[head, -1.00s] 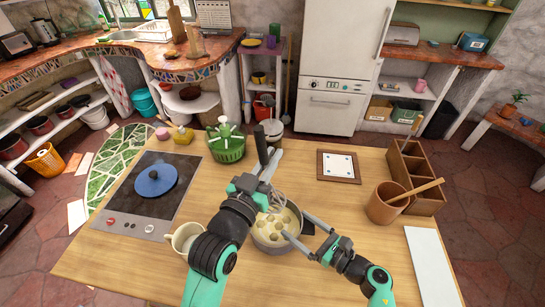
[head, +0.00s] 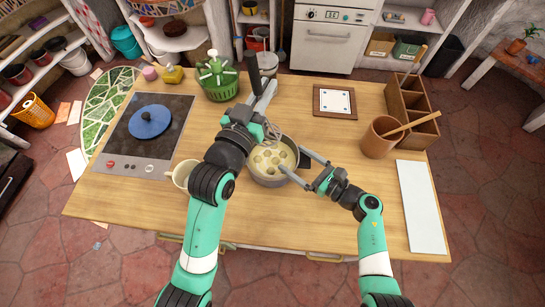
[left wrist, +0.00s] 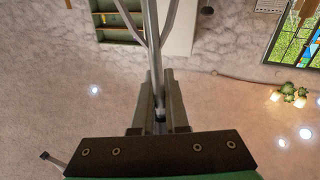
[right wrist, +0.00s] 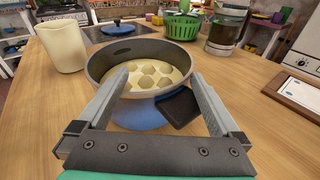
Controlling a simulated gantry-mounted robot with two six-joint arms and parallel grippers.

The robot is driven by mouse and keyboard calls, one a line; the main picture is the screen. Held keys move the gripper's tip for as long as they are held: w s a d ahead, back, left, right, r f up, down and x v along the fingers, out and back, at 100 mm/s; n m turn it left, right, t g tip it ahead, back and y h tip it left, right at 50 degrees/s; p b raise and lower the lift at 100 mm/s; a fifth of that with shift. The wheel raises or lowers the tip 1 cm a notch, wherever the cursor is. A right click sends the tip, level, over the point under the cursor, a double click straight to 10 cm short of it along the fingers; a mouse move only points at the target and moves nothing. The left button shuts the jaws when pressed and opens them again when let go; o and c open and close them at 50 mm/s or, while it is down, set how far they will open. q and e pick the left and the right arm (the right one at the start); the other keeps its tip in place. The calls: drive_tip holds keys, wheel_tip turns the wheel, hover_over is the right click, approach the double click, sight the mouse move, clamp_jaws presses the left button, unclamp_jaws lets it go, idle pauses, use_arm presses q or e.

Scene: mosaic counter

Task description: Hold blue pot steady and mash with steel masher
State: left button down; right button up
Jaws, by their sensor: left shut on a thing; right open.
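The blue pot (head: 272,181) stands on the wooden counter and holds pale yellow mash with round lumps. Its blue outside (right wrist: 135,115) and dark handle (right wrist: 182,107) show in the right wrist view.
A cream mug (head: 182,174) stands left of the pot, near the stove (head: 148,135) with a blue lid (head: 150,122). A green basket (head: 218,85) is behind. A brown crock (head: 378,140), wooden organiser (head: 412,105) and white board (head: 420,205) are at the right.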

drive_tip(key=shift+n+g+h, duration=0.3)
drive_tip(key=shift+h, duration=0.1)
drive_tip(key=s+d+f, duration=0.1)
drive_tip(key=d, duration=0.1)
drive_tip(key=s+d+f, duration=0.2)
drive_tip(key=shift+s+d, duration=0.1)
drive_tip(key=shift+s, duration=0.15)
drive_tip(key=shift+y, duration=0.3)
drive_tip(key=s+d+r, duration=0.2)
drive_tip(key=shift+s+d, duration=0.3)
drive_tip(key=shift+s, duration=0.05)
use_arm(q)
drive_tip(key=shift+s+f, duration=0.15)
drive_tip(key=shift+s, duration=0.2)
use_arm(e)
drive_tip(key=shift+s+d+r+m+t, duration=0.2)
drive_tip(key=shift+d+r+t, duration=0.05)
drive_tip(key=shift+d+r, duration=0.4)
drive_tip(key=shift+s+d+r+m+t, duration=0.15)
drive_tip(key=shift+d+r+m+t, duration=0.1)
drive_tip(key=shift+d+r, duration=0.35)
use_arm(q)
drive_tip(key=shift+s, duration=0.1)
